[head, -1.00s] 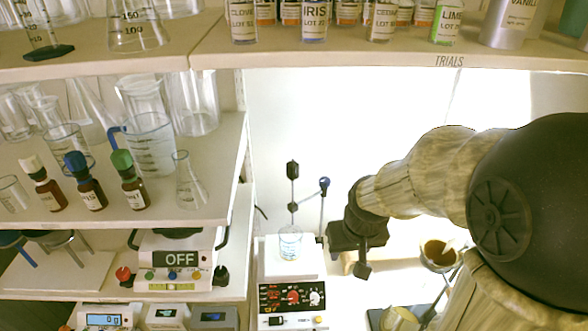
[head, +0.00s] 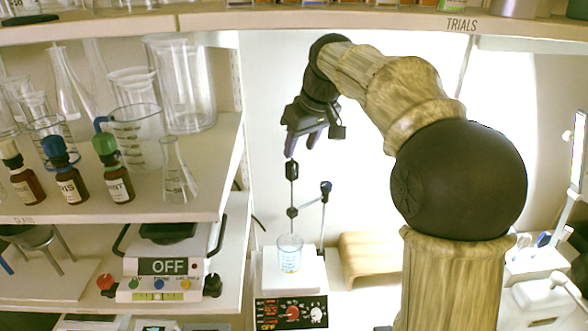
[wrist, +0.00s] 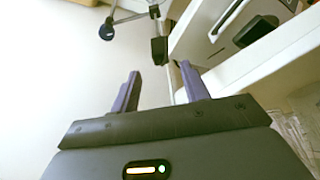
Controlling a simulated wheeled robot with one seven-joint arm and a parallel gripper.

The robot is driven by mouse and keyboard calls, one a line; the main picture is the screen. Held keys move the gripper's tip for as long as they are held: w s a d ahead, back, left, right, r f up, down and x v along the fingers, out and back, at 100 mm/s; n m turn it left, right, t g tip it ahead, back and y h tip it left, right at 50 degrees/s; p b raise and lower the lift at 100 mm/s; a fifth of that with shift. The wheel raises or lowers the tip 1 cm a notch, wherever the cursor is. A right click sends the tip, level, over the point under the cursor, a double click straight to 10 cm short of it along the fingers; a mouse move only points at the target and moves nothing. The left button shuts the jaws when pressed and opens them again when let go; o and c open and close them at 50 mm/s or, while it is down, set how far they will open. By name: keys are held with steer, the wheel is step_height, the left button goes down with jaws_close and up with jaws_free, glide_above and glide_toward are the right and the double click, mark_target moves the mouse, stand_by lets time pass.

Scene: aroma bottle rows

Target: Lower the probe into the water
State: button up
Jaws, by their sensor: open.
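A glass beaker (head: 289,258) with blue markings stands on the white top of a hotplate stirrer (head: 291,312) in the head view. Behind it rises a stand with a black clamp block (head: 292,170) at its top. A thin rod with a dark blue knob (head: 326,187) leans beside it; I cannot tell for sure which part is the probe. My gripper (head: 300,148) is open and empty, pointing down just above the stand top. In the wrist view my gripper (wrist: 160,80) has its purple fingers apart, with the stand's black block (wrist: 159,50) beyond the gap. The beaker is not in the wrist view.
Shelves (head: 228,165) with glassware and dropper bottles stand close on the left. A balance (head: 170,267) reading OFF sits on the lower shelf. An upper shelf (head: 380,22) spans above.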

mark_target(294, 164)
steer(key=shift+f, duration=0.1)
steer(key=x, duration=0.7)
steer(key=shift+f, duration=0.2)
steer(key=shift+c, duration=0.3)
jaws_close()
